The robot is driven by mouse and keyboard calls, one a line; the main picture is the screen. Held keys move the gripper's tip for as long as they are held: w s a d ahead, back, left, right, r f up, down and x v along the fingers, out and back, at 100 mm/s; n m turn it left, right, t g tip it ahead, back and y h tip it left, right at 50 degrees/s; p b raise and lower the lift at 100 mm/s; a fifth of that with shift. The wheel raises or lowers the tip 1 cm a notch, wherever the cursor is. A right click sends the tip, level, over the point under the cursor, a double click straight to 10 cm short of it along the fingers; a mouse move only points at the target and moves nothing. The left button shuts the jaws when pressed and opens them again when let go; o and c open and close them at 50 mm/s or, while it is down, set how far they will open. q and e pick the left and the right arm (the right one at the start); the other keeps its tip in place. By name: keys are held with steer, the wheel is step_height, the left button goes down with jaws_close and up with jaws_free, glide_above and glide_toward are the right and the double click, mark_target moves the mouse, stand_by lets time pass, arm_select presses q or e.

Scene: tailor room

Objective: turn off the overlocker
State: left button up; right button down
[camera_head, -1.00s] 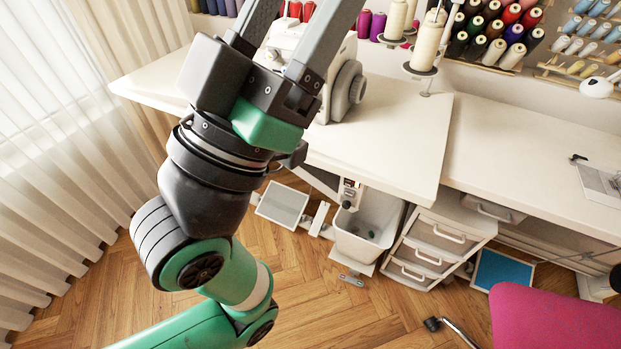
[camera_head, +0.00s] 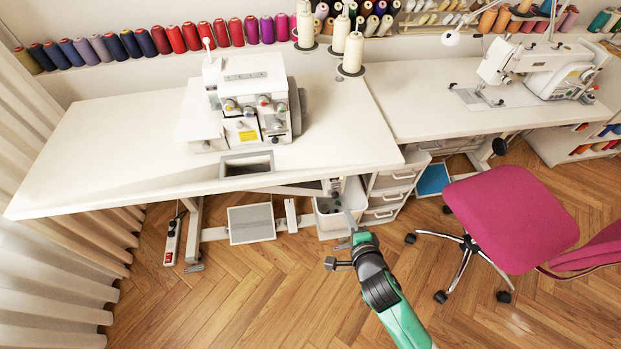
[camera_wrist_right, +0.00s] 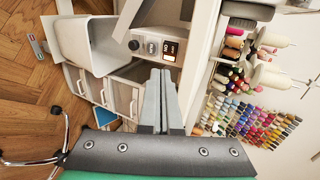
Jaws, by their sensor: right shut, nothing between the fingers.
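The white overlocker (camera_head: 252,105) stands on the left table in the head view, with coloured dials on its front. A small switch box (camera_head: 334,187) is under that table's front edge. In the right wrist view the switch box (camera_wrist_right: 158,47) shows a dark round knob and two small switch panels, one with an orange-lit mark. My right gripper (camera_head: 348,218) is below the table edge, near the box and in front of the bin. In the right wrist view its fingers (camera_wrist_right: 159,78) are together and empty, pointing towards the box; contact is not visible. My left gripper is out of view.
A pale bin (camera_head: 328,222) and white drawers (camera_head: 391,190) stand under the table. A foot pedal (camera_head: 251,223) and power strip (camera_head: 172,240) are on the left. A pink chair (camera_head: 512,218) stands at right. Open wooden floor (camera_head: 265,285) lies in front.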

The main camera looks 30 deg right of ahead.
steer(key=b, duration=0.5)
glide_toward(335, 180)
step_height(335, 180, down, 3)
steer(key=w, duration=0.1)
steer(key=w+d, duration=0.1)
steer(key=w, duration=0.1)
steer(key=w+d+b, duration=0.1)
steer(key=shift+w+r, duration=0.15)
steer(key=shift+r, duration=0.25)
steer(key=shift+w+d+r, duration=0.15)
steer(key=shift+w+d, duration=0.05)
steer(key=shift+w, duration=0.2)
